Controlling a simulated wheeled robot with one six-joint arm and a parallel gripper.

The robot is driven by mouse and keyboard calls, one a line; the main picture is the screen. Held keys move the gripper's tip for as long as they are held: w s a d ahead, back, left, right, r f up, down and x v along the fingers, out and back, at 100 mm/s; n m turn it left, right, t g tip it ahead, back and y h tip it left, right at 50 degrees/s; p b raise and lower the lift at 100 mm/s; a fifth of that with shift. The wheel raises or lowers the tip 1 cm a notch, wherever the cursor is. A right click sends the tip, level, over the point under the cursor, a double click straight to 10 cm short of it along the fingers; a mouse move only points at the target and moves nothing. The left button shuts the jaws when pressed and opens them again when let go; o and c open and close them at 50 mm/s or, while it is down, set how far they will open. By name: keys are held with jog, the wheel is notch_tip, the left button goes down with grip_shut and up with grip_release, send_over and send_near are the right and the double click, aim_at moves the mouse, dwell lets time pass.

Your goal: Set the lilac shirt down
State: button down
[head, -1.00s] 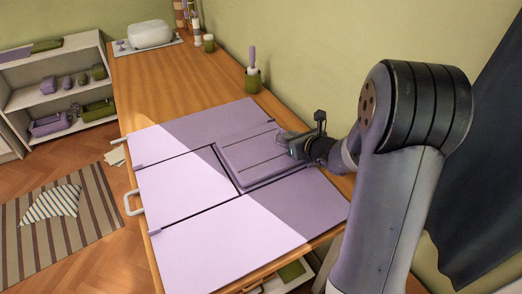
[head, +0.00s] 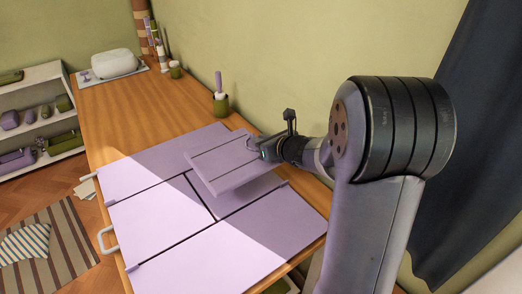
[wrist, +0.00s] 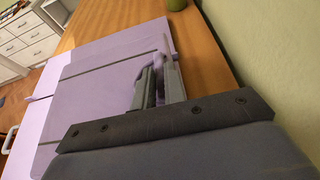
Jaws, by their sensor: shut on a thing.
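The lilac shirt (head: 228,166) is a flat, folded rectangle with thin dark lines across it. My gripper (head: 264,149) is shut on its right edge, on the wall side. The shirt is held tilted above the lilac folding board (head: 190,246), and its underside hides part of the board. In the wrist view the gripper fingers (wrist: 156,80) close on the edge of the shirt (wrist: 100,98). The board lies flat on the wooden table, with dark gaps between its panels and pale handles at the left.
A green cup (head: 221,104) with a lilac-handled tool stands behind the board near the wall. A white rounded appliance (head: 114,63) sits at the table's far end. The wooden table (head: 135,112) is clear between them. A shelf (head: 52,128) stands at left.

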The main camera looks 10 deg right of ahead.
notch_tip(320, 180, up, 3)
jog(key=shift+f+p, duration=0.15)
jog(key=shift+p, duration=0.15)
jog(key=shift+s+a+r+p, duration=0.1)
jog(key=shift+s+r+p, duration=0.05)
jog(key=shift+r+p, duration=0.15)
jog(key=shift+s+a+f+p, duration=0.15)
jog(key=shift+s+p, duration=0.1)
jog(key=shift+p, duration=0.25)
jog(key=s+p, duration=0.2)
jog(key=p, duration=0.1)
jog(key=s+f+m+h+p, duration=0.1)
jog(key=shift+a+f, duration=0.1)
jog(key=shift+a, duration=0.15)
jog(key=shift+s+d+f+p, duration=0.15)
jog(key=shift+s+f+p, duration=0.3)
jog(key=shift+s, duration=0.1)
